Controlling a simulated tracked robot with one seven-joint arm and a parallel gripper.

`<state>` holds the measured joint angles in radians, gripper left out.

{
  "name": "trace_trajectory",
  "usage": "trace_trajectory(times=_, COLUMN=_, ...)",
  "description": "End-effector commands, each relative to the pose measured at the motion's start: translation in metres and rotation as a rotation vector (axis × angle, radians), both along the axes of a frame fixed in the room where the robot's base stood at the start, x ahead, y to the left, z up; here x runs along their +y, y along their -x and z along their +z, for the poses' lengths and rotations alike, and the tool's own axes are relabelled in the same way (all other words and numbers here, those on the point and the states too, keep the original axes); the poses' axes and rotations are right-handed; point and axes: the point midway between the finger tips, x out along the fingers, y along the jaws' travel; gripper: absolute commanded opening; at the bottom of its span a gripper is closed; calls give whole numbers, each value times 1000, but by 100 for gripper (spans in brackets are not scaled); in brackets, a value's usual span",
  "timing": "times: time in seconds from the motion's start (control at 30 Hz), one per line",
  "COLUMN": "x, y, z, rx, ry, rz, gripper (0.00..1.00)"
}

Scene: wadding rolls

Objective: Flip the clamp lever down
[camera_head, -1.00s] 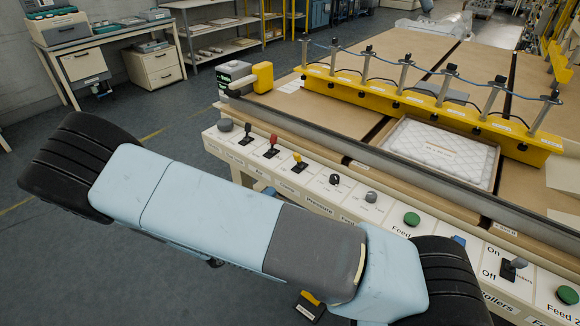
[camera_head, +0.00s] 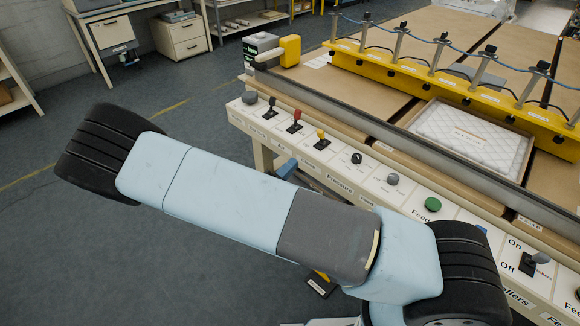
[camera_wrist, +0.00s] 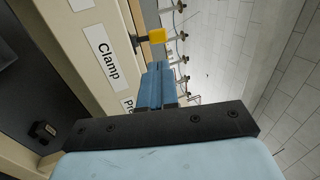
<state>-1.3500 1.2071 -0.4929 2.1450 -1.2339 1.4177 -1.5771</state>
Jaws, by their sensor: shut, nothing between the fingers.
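The clamp lever has a yellow handle (camera_head: 321,134) on a black base. It stands on the white control panel (camera_head: 343,160), with its handle pointing up and back. In the wrist view the yellow handle (camera_wrist: 157,35) shows above the "Clamp" label (camera_wrist: 107,61). My gripper (camera_wrist: 157,66) is shut and empty, its blue fingers pointing toward the lever; I cannot tell whether they touch it. In the head view, part of my gripper (camera_head: 288,168) shows low in front of the panel edge, below and left of the lever. My arm hides the rest.
A black lever (camera_head: 271,106) and a red lever (camera_head: 296,119) stand left of the yellow one. A dark knob (camera_head: 356,158), a grey knob (camera_head: 392,179) and a green button (camera_head: 433,204) are to its right.

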Motion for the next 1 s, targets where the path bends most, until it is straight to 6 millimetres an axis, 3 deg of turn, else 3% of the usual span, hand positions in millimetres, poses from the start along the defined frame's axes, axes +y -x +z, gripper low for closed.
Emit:
trace_trajectory(times=0.53, x=-62, y=-60, z=30, rx=0, ry=0, rz=-2, gripper=0)
trace_trajectory(times=1.0, x=-74, y=-73, z=36, rx=0, ry=0, rz=0, gripper=0)
